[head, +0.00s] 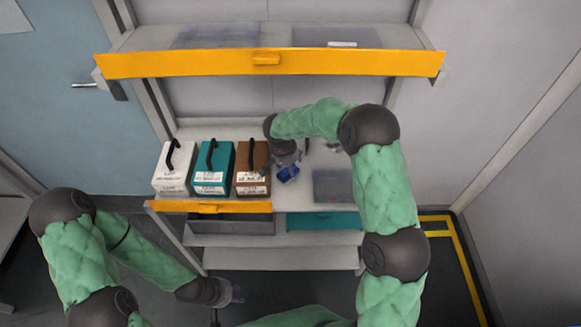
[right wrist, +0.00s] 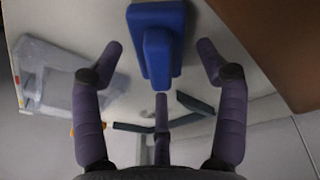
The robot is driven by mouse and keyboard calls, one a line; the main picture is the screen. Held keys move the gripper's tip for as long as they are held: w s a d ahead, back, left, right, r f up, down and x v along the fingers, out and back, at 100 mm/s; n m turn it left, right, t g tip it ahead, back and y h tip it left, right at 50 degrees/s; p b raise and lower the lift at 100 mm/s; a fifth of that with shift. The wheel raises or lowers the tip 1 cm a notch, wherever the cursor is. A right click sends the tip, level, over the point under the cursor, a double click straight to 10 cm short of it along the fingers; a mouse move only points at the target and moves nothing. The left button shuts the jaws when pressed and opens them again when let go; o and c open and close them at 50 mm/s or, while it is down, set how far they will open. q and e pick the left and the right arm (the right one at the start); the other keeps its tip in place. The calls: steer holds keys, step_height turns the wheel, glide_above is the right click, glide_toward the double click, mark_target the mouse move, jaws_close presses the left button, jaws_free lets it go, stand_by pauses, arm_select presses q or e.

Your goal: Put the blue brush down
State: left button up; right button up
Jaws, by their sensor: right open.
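The blue brush (head: 288,174) rests on the pale shelf, just right of the brown case. In the right wrist view the brush (right wrist: 158,42) shows as a blue block with a raised handle. My right gripper (right wrist: 160,52) is open, with fingers on either side of the brush and visible gaps between. In the head view my right gripper (head: 277,163) is partly hidden by its own wrist. My left gripper (head: 228,293) hangs low in front of the rack, away from the brush, and its fingers are too small and dark to read.
White (head: 174,172), teal (head: 213,170) and brown (head: 252,170) cases stand left of the brush. A clear bin (head: 332,186) sits to its right. An upper shelf with an orange front edge (head: 200,64) overhangs. An orange strip (head: 170,206) edges the middle shelf's left part.

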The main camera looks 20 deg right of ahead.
mark_target(285, 171)
steer(key=p+v, duration=0.2)
steer(key=v, duration=0.9)
steer(key=shift+s+a, duration=0.1)
steer(key=shift+s, duration=0.05)
